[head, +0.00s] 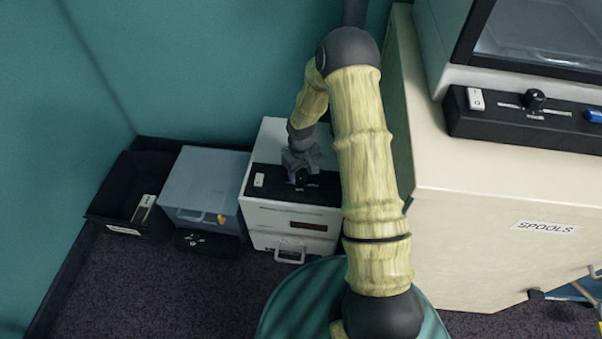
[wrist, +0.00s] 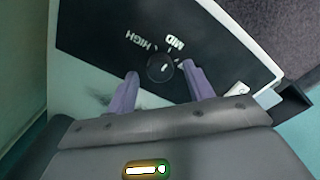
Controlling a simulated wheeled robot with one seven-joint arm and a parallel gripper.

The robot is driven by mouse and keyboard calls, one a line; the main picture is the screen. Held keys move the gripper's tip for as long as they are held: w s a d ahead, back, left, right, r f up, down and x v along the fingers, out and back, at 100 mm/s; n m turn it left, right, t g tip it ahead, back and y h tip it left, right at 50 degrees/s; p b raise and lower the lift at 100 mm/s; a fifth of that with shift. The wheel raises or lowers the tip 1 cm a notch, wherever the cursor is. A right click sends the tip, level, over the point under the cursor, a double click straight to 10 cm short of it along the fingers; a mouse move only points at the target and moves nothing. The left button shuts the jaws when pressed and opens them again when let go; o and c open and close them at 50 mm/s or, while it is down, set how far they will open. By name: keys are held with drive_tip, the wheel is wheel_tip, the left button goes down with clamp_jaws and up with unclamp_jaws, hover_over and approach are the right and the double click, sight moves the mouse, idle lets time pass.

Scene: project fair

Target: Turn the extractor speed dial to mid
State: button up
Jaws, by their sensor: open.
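The extractor speed dial (wrist: 160,67) is a small round black knob on a black panel (wrist: 95,30) in the wrist view. The words HIGH and MID are printed beside it. A short pale mark shows on the knob, right of its middle; I cannot tell which setting it points to. My gripper (wrist: 158,72) is open, with one purple finger on each side of the dial. I cannot tell whether the fingers touch it. In the head view my gripper (head: 302,163) reaches down over the panel on top of a white cabinet (head: 262,220) and mostly hides the dial.
A white switch (head: 259,180) sits left of the dial on the panel. A grey-blue box (head: 205,175) and a black tray (head: 125,190) stand to the left. A tall cream cabinet marked SPOOLS (head: 470,240) stands close on the right, bearing another control panel (head: 510,125).

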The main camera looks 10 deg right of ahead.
sight(301, 176)
wheel_tip(301, 176, up, 16)
drive_tip(key=p, duration=0.4)
idle(0.3)
drive_tip(key=s+r+m+t, duration=0.1)
drive_tip(key=s+r+m, duration=0.1)
drive_tip(key=s+r, duration=0.6)
drive_tip(key=s+r+m+t, duration=0.2)
drive_tip(key=s+r+m, duration=0.15)
drive_tip(key=s, duration=0.75)
wheel_tip(301, 176, up, 27)
drive_tip(key=p, duration=2.6)
drive_tip(key=shift+s+n, duration=0.15)
drive_tip(key=shift+n, duration=0.3)
